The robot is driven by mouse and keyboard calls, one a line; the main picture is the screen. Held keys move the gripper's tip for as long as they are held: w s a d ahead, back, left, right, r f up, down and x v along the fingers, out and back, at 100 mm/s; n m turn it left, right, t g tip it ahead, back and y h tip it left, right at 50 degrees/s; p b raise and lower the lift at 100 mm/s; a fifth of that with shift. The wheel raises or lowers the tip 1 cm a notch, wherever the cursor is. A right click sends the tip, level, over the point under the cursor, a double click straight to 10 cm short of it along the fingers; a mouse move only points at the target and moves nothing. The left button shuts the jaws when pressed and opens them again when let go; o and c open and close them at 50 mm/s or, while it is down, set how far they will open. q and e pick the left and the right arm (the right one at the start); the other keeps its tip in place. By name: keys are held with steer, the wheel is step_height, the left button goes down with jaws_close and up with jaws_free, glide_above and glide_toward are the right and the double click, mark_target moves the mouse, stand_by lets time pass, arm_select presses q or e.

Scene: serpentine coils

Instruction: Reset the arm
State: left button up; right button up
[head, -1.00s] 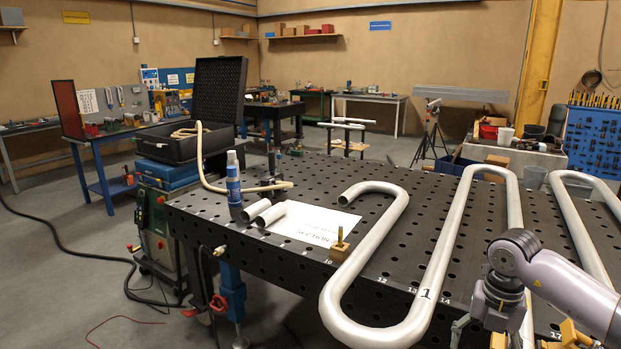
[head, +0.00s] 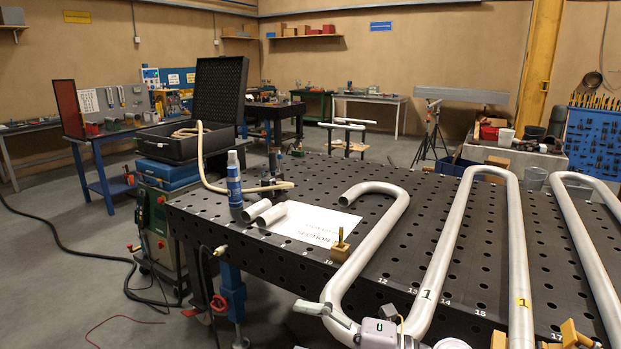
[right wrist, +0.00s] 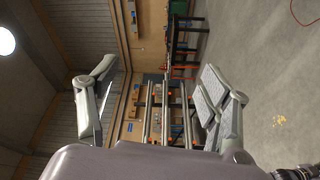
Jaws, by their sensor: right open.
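My right gripper (head: 345,304) shows at the bottom edge of the head view, in front of the near bend of the serpentine coil (head: 372,240). In the right wrist view its two grey fingers (right wrist: 158,92) stand wide apart with nothing between them. The rest of my right arm is mostly below the head picture. The pale grey coil lies on the black perforated table (head: 300,190), with marks "1" and a yellow tag on its tubes. My left gripper is not in view.
Two short pipe pieces (head: 265,212), a white section sheet (head: 310,228) and a brass-topped block (head: 340,246) lie on the table's left part.

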steer(key=w+d+r+m+t+h, duration=0.1)
steer(key=w+d+m+t+h, duration=0.3)
steer(key=d+m+t+h, duration=1)
steer(key=s+d+f+m+g+h, duration=0.2)
steer(key=s+d+f+m, duration=0.1)
steer(key=f+m, duration=0.4)
steer(key=s+d+f+m+g+h, duration=0.2)
steer(key=d+f+m+g, duration=0.1)
steer(key=f+m, duration=0.35)
steer(key=s+d+f+m+g, duration=0.1)
steer(key=s+f+g, duration=0.5)
steer(key=s, duration=0.5)
steer(key=s+f+g, duration=0.4)
steer(key=s+f, duration=0.4)
steer(key=s, duration=0.3)
step_height(320, 180, down, 28)
steer(key=s+f+g, duration=0.1)
steer(key=s+g, duration=0.1)
steer(key=s+d+f, duration=0.3)
steer(key=s+f, duration=1)
steer(key=s, duration=0.3)
steer(key=shift+s+f+g, duration=0.15)
steer(key=shift+f+g, duration=0.2)
steer(key=shift+g, duration=0.05)
steer(key=shift+d, duration=0.1)
